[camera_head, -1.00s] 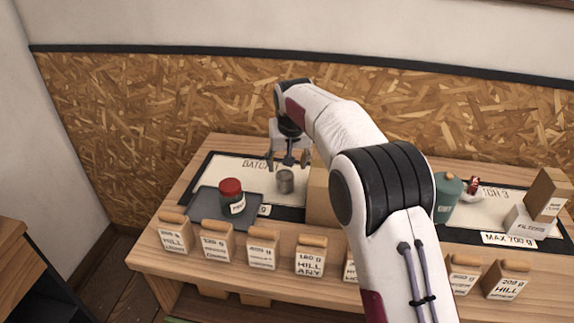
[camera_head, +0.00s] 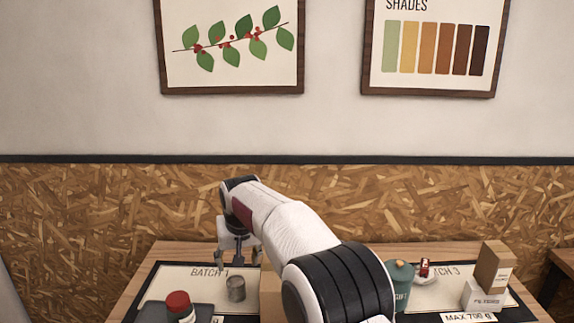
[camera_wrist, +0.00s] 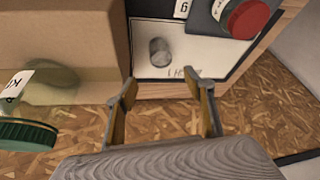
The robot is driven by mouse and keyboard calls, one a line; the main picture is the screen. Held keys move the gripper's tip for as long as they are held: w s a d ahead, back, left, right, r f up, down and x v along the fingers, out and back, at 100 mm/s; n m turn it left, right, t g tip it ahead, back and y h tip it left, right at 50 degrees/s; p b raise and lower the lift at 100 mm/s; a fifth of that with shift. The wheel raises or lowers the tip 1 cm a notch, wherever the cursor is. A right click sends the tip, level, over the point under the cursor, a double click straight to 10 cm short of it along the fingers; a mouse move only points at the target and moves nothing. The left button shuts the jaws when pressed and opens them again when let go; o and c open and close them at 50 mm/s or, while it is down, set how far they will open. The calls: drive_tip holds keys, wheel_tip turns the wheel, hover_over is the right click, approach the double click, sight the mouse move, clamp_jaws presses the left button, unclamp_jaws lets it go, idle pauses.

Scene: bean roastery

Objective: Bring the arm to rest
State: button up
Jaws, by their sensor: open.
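My gripper (camera_head: 238,264) hangs over the batch 1 mat (camera_head: 192,273), above and behind a small grey metal cylinder (camera_head: 236,289). In the wrist view its two fingers (camera_wrist: 163,86) are spread apart with nothing between them. The grey cylinder (camera_wrist: 160,52) shows past the fingertips, standing on the mat and not touched. My arm reaches in from the lower right of the head view and hides the middle of the table.
A red-lidded jar (camera_head: 180,307) stands on a dark tray at left. A cardboard box (camera_wrist: 60,35) and a green-lidded jar (camera_wrist: 28,134) are left of the fingers in the wrist view. A teal canister (camera_head: 400,283) and stacked boxes (camera_head: 484,295) stand at right.

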drive_tip(key=s+d+r+m+t, duration=0.1)
drive_tip(key=s+d+r, duration=0.6)
drive_tip(key=s+d, duration=0.25)
drive_tip(key=s+d+r+m, duration=0.1)
drive_tip(key=s+d+r, duration=0.6)
drive_tip(key=s+d, duration=0.25)
drive_tip(key=s+d+f, duration=0.2)
drive_tip(key=s+d, duration=0.2)
drive_tip(key=s, duration=0.4)
drive_tip(key=s+d+f+m+h, duration=0.1)
drive_tip(key=s+d+f, duration=0.1)
drive_tip(key=s, duration=0.7)
drive_tip(key=s+d+f, duration=0.3)
drive_tip(key=s+d, duration=0.2)
drive_tip(key=s, duration=0.3)
drive_tip(key=shift+s+d+m+h, duration=0.3)
drive_tip(key=shift+s+d+h, duration=0.05)
drive_tip(key=shift+s+h, duration=0.05)
